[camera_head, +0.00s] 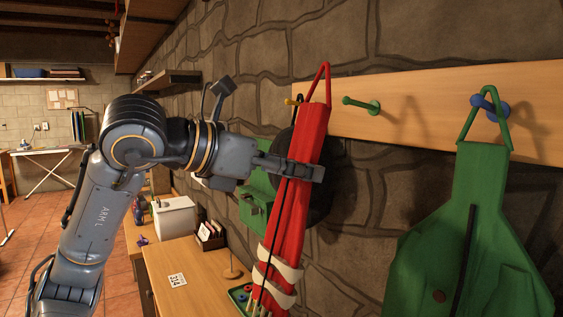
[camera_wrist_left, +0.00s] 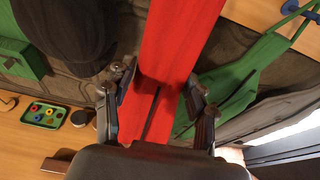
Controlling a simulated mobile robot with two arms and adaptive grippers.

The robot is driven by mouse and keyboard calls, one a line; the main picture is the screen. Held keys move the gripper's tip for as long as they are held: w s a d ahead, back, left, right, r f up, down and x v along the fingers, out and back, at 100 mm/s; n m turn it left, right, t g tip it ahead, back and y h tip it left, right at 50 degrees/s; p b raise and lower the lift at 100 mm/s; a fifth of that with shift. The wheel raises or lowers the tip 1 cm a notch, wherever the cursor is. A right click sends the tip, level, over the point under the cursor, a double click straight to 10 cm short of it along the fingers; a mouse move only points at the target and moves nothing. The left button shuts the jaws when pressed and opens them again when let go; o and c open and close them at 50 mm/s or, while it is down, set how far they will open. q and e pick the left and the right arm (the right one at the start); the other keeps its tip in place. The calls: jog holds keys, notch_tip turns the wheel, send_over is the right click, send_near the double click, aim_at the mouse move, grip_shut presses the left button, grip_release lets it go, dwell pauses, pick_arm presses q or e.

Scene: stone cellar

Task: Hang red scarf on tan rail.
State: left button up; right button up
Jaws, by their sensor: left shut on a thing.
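The red scarf (camera_head: 300,180) hangs upright from my left gripper (camera_head: 312,172), with white bands near its lower end and a red loop at its top. My left gripper (camera_wrist_left: 160,82) is shut on the scarf (camera_wrist_left: 180,35), one finger at each side in the left wrist view. The tan rail (camera_head: 435,92) runs along the stone wall. The scarf's loop shows in front of the rail's left end, left of the green peg (camera_head: 362,105); I cannot tell its distance from the rail. My right gripper is not in view.
A green apron-like item (camera_head: 470,225) hangs by its loop on the blue peg (camera_head: 488,104). A dark round thing (camera_head: 320,195) and a green thing (camera_head: 257,205) are behind the scarf. A wooden bench (camera_head: 190,268) with small items stands below. The green peg is bare.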

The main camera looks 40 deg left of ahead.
pick_arm(q)
jog(key=f+x, duration=0.1)
jog(key=x, duration=0.7)
jog(key=shift+w, duration=0.2)
dwell(0.5)
jog(key=shift+f, duration=0.15)
dwell(0.4)
jog(key=o, duration=1.1)
jog(key=shift+d, duration=0.1)
jog(key=shift+c, duration=0.2)
jog(key=shift+s, duration=0.15)
jog(key=v, duration=1.2)
